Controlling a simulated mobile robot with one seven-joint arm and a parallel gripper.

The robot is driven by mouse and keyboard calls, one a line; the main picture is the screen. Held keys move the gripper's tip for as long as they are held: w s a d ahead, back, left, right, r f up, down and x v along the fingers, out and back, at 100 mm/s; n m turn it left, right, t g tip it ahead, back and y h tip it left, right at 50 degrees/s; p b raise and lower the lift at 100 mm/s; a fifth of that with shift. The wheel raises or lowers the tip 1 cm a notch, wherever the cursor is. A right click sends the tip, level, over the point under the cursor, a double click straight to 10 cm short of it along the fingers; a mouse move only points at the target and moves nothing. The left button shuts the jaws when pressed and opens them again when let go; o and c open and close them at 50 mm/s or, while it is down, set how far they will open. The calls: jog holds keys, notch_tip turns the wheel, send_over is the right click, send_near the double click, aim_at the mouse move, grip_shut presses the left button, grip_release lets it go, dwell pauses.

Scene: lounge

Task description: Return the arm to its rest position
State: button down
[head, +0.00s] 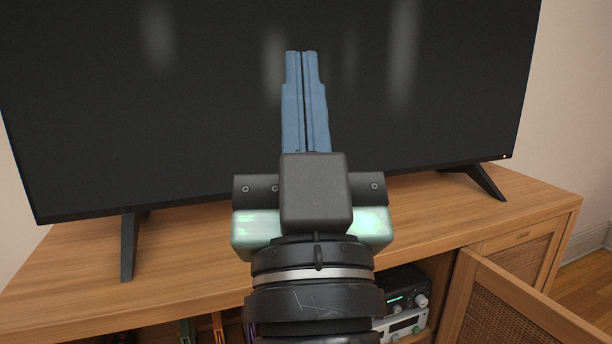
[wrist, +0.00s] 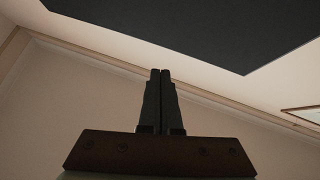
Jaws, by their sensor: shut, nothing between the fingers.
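My gripper (head: 301,55) is in the middle of the head view, with its two blue fingers side by side, shut and empty. The fingers point up, in front of the dark television screen. My arm comes up from the bottom edge of the head view and hides part of the cabinet. In the wrist view my gripper (wrist: 160,72) also shows with its dark fingers together and nothing between them. Behind them are a pale wall and a large dark surface.
A large television (head: 440,90) stands on a wooden cabinet (head: 70,275). An open cabinet door (head: 510,305) with a woven panel juts out at lower right. Electronic devices (head: 405,290) sit inside the open cabinet. Bare floor (head: 590,285) shows at far right.

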jog(key=s+r+t+h, duration=0.1)
jog(key=s+r, duration=0.4)
notch_tip(320, 180, up, 38)
jog(key=p, duration=3.8)
jog(key=shift+w+m+h, duration=0.2)
jog(key=shift+m+h, duration=0.1)
jog(key=shift+h, duration=0.1)
jog(key=shift+d, duration=0.1)
